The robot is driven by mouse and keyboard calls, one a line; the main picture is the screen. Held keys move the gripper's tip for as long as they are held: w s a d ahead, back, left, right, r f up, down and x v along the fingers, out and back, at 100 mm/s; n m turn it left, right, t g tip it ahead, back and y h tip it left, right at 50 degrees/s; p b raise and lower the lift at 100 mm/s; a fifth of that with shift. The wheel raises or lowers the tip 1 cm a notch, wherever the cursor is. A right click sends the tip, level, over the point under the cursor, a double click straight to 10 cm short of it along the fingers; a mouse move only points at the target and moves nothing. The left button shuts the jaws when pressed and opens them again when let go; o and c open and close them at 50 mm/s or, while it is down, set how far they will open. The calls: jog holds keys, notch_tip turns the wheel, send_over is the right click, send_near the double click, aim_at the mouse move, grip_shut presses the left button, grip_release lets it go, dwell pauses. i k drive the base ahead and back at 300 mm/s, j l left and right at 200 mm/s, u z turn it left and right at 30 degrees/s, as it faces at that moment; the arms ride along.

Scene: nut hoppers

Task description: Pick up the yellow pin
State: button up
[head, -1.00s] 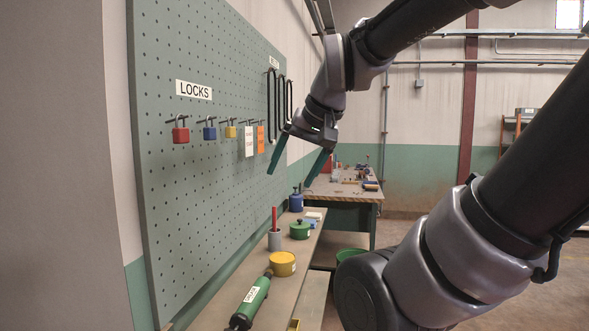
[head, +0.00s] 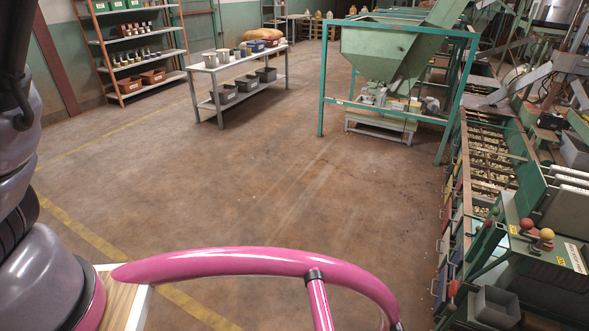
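I cannot make out a yellow pin in the head view. My gripper is out of view; only links of my arm show at the left edge. The pegboard and the workbench are also out of view, so what is on them is hidden from me.
A green hopper (head: 384,52) stands in a teal frame (head: 322,85) at the upper right. A long green machine with red and yellow-orange knobs (head: 546,234) lines the right side. A grey table (head: 238,66) and an orange-framed shelf (head: 100,52) stand at the back left. The middle floor is clear.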

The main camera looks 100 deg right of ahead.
aim_at(546, 234)
jog(key=l+z, duration=0.1)
jog(key=z, duration=0.4)
jog(key=l+z, duration=0.1)
jog(key=z, duration=0.35)
jog(key=l+z, duration=0.15)
jog(key=z, duration=0.85)
jog(key=i+z, duration=0.15)
jog(key=z, duration=0.3)
jog(key=l+z, duration=0.1)
jog(key=z, duration=0.4)
jog(key=i+z, duration=0.15)
jog(key=z, duration=0.35)
jog(key=j+z, duration=0.1)
jog(key=z, duration=0.4)
jog(key=i+z, duration=0.1)
jog(key=z, duration=0.35)
jog(key=k+l+z, duration=0.15)
jog(key=z, duration=0.25)
jog(key=k+l+z, duration=0.15)
jog(key=l+z, duration=0.2)
jog(key=k+l+z, duration=0.1)
jog(key=z, duration=0.3)
jog(key=i+l+u, duration=0.15)
jog(key=i+l, duration=0.2)
